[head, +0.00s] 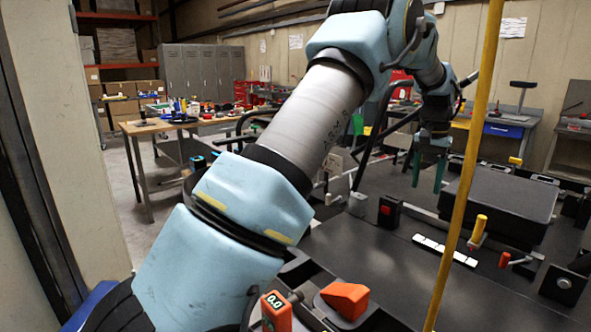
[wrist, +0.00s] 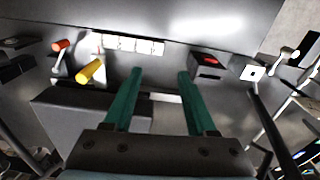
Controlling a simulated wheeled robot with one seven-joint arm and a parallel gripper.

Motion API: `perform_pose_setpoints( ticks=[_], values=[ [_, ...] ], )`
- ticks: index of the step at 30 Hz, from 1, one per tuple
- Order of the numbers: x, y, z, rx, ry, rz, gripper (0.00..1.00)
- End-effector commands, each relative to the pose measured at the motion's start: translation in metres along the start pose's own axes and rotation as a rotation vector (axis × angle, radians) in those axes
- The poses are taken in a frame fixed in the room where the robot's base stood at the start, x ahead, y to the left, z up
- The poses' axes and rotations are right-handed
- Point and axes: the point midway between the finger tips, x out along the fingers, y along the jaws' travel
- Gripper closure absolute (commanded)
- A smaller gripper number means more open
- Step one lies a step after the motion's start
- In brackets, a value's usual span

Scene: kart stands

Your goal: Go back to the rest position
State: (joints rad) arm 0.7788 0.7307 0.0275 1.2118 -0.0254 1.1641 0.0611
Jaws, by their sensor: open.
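My gripper (head: 429,168) hangs at the end of my arm, fingers pointing down over the dark kart stand (head: 365,262). Its two green fingers are spread apart with nothing between them; the wrist view shows the same open gripper (wrist: 160,78). In the head view, it is just left of a dark grey box (head: 497,200) and above the stand's surface. My arm crosses the middle of the head view and hides part of the room behind it.
A small black block with a red button (head: 389,211), a row of white tiles (head: 444,250) and yellow-handled (head: 479,227) and red-handled (head: 505,259) levers are on the stand. A yellow pole (head: 466,165) stands in front. A wooden workbench (head: 135,128) is at left.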

Motion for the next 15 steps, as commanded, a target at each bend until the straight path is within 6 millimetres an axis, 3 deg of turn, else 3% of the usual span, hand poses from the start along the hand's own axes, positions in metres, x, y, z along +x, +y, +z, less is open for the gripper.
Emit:
perform_pose_setpoints(
  ticks=[1,6,10,15],
  values=[
    [-0.003,-0.031,0.021,-0.055,0.006,-0.001,0.43],
    [0.0,-0.109,0.098,-0.218,0.032,-0.009,0.43],
    [0.006,-0.151,0.171,-0.342,0.051,-0.018,0.43],
    [0.017,-0.179,0.277,-0.501,0.074,-0.034,0.43]
  ],
)
